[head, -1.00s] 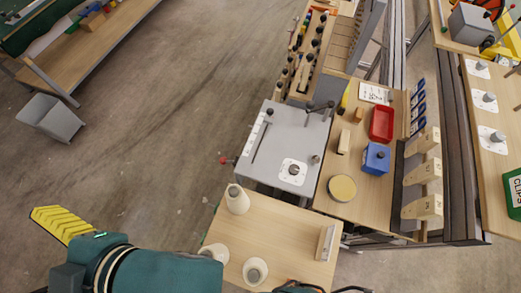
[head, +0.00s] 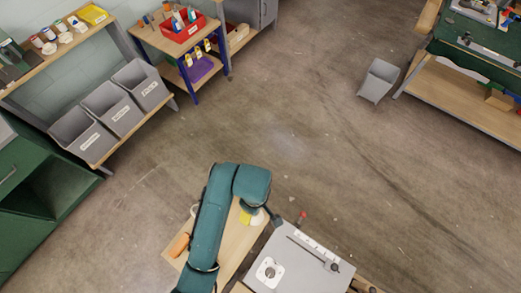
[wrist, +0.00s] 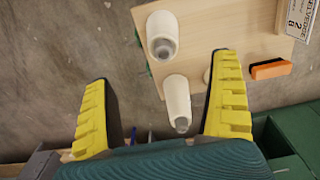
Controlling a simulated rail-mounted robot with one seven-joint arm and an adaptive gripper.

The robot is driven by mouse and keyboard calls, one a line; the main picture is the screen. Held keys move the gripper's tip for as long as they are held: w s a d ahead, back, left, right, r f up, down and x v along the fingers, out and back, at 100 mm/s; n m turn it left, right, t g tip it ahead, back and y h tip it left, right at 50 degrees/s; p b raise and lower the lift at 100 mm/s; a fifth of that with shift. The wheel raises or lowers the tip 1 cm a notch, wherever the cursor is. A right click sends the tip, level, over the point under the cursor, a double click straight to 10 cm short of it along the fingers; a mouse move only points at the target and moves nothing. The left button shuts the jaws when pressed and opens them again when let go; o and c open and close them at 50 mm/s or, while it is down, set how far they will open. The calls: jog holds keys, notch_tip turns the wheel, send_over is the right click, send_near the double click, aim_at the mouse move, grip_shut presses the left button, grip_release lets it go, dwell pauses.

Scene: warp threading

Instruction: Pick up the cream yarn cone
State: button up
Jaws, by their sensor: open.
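Two pale cream-white yarn cones show in the wrist view: one (wrist: 162,36) at the upper middle and one (wrist: 177,102) lower, between my fingers in the picture. The cones are on a light wooden tabletop (wrist: 220,25). My gripper (wrist: 163,70) has its yellow ridged fingers wide apart, with nothing held. How far the fingers are above the cones is unclear. In the head view my teal arm covers much of the wooden table (head: 238,245), and a bit of yellow shows beside it.
An orange and black block (wrist: 270,68) and a printed card (wrist: 299,20) lie on the wooden table. In the head view a grey-topped table (head: 300,268) adjoins it at right. Grey bins (head: 112,105) stand on a shelf at left.

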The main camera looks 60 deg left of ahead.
notch_tip(320, 180, down, 10)
jog(key=shift+f, duration=0.1)
jog(key=f, duration=0.5)
jog(key=shift+s+a, duration=0.3)
jog(key=c, duration=1.4)
